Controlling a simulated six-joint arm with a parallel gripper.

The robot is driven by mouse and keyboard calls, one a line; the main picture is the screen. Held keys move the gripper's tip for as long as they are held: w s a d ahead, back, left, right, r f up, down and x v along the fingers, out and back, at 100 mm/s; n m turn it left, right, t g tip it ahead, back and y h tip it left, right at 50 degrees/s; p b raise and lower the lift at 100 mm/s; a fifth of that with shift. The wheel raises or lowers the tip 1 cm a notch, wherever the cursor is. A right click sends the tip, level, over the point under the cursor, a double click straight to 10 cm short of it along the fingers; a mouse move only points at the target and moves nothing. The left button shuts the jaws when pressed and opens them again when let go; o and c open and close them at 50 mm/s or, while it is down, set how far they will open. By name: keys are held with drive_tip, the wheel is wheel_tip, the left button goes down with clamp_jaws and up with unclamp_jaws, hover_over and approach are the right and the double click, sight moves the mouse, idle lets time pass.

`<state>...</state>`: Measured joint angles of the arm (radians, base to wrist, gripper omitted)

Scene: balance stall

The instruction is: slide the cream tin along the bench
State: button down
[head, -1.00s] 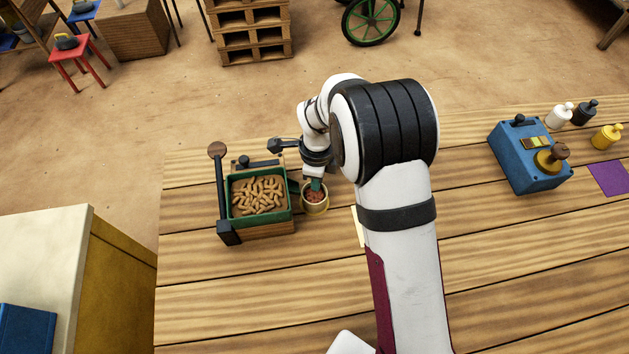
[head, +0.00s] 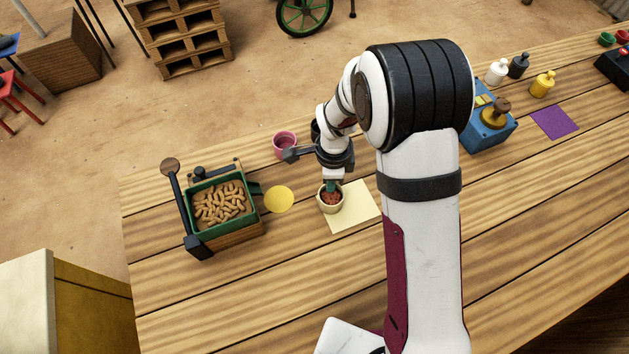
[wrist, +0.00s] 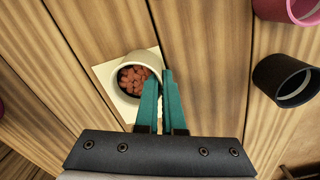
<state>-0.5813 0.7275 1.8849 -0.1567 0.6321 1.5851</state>
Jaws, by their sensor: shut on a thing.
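The cream tin (head: 330,209), holding reddish-brown pieces, stands upright at the left edge of a cream square (head: 361,205) on the bench. It also shows in the wrist view (wrist: 124,64), over the square. My gripper (head: 331,186) has its teal fingers shut on the tin's rim. In the wrist view, the fingers (wrist: 160,76) are close together at the tin's right wall. The tin's underside is hidden, so I cannot tell whether it touches the bench.
A yellow disc (head: 279,199) lies bare left of the tin. Further left is a green tray (head: 193,219) of brown pieces with a lever. A pink cup (head: 285,145) stands behind, and a black cup (wrist: 284,80) stands right in the wrist view. A blue box (head: 491,135) is right.

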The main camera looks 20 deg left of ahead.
drive_tip(key=shift+w+d, duration=0.3)
drive_tip(key=shift+d, duration=0.7)
drive_tip(key=shift+w+d, duration=0.3)
drive_tip(key=shift+d, duration=0.65)
drive_tip(key=c, duration=1)
unclamp_jaws()
drive_tip(key=shift+o, duration=0.2)
wheel_tip(320, 180, up, 16)
drive_tip(key=shift+w+f, duration=0.1)
